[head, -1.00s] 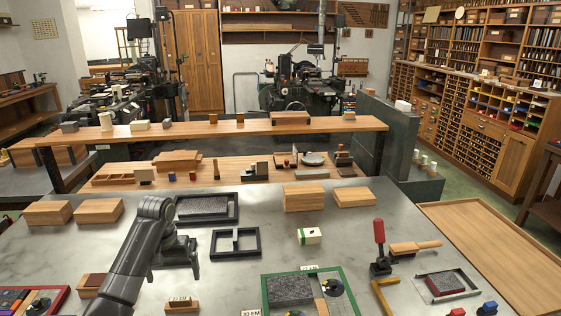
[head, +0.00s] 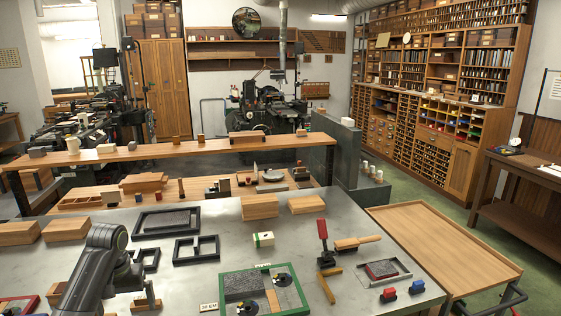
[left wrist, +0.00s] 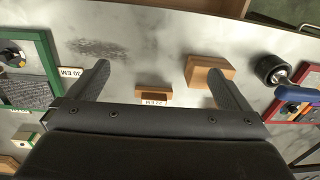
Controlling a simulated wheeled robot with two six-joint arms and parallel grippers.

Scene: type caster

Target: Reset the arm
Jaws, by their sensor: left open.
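My left arm reaches in from the bottom left in the head view, bent at its dark elbow. Its gripper (head: 126,278) is low over the grey table (head: 330,215), partly hidden behind the arm. In the left wrist view the two dark fingers of the gripper (left wrist: 158,67) are spread wide with nothing between the tips. A small wooden block with a label (left wrist: 154,92) lies on the table below, seen between the fingers and apart from them. A larger wooden block (left wrist: 208,70) shows by one finger. My right gripper is in neither view.
A green-edged tray (head: 290,306) sits front centre. Black frames (head: 176,260) and wooden blocks (head: 260,207) stand behind the gripper. A wooden-topped cart (head: 440,245) adjoins the table.

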